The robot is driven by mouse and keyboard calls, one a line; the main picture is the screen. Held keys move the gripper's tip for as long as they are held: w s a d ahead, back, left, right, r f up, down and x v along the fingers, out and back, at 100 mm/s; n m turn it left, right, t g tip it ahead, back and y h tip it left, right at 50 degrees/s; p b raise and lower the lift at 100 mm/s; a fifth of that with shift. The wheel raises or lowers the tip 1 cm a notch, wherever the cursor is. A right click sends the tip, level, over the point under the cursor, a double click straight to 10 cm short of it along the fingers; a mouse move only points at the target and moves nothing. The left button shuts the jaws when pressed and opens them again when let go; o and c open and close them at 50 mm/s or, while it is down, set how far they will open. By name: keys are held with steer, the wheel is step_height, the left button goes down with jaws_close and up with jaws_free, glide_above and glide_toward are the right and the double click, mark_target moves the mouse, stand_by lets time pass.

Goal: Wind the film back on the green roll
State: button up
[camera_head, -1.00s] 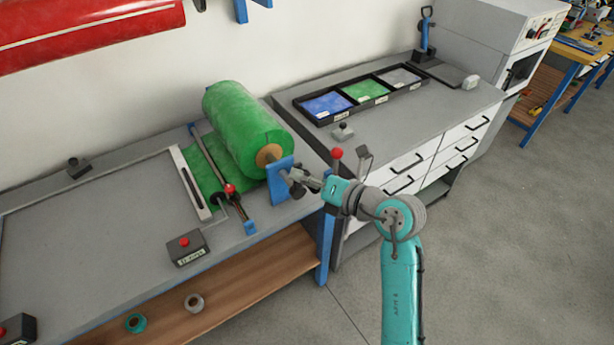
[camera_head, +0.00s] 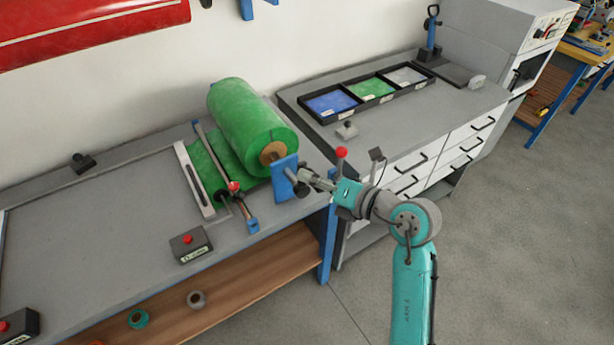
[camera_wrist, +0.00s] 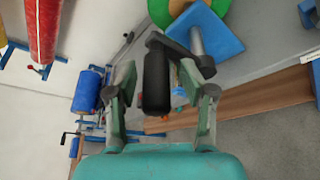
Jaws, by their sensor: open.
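The green roll (camera_head: 245,122) lies on its shaft at the back of the grey bench, its cardboard core end facing me. Green film (camera_head: 209,164) runs off it, flat under a bar. A blue bracket (camera_head: 284,180) carries the near end of the shaft; it also shows in the wrist view (camera_wrist: 213,35). A crank with a black handle (camera_wrist: 157,80) sits at the shaft end. My gripper (camera_head: 307,178) is at this crank. In the wrist view my gripper (camera_wrist: 165,88) is open, with the handle between its fingers and gaps visible on both sides.
A red-knobbed lever (camera_head: 341,154) rises just behind my gripper. A box with a red button (camera_head: 190,244) stands on the bench's front edge. A black tray (camera_head: 390,97) of coloured samples lies on the drawer cabinet to the right. The floor at right is clear.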

steer(key=v, duration=0.9)
steer(key=shift+s, duration=0.25)
steer(key=shift+d, duration=0.1)
steer(key=s+a+m+t+y, duration=0.3)
steer(key=s+m+t+y, duration=0.45)
steer(key=s, duration=1.05)
steer(key=s+d+f+m+g+h, duration=0.1)
steer(key=s+d+f+m+h, duration=0.6)
steer(key=m, duration=0.7)
steer(key=s+d+f+m+g+h, duration=0.1)
steer(key=s+d+f+m+h, duration=0.6)
steer(key=s+m+h, duration=0.5)
steer(key=shift+s+f+m, duration=0.3)
steer(key=shift+s+m, duration=0.15)
steer(key=shift+m, duration=0.8)
steer(key=shift+d, duration=0.1)
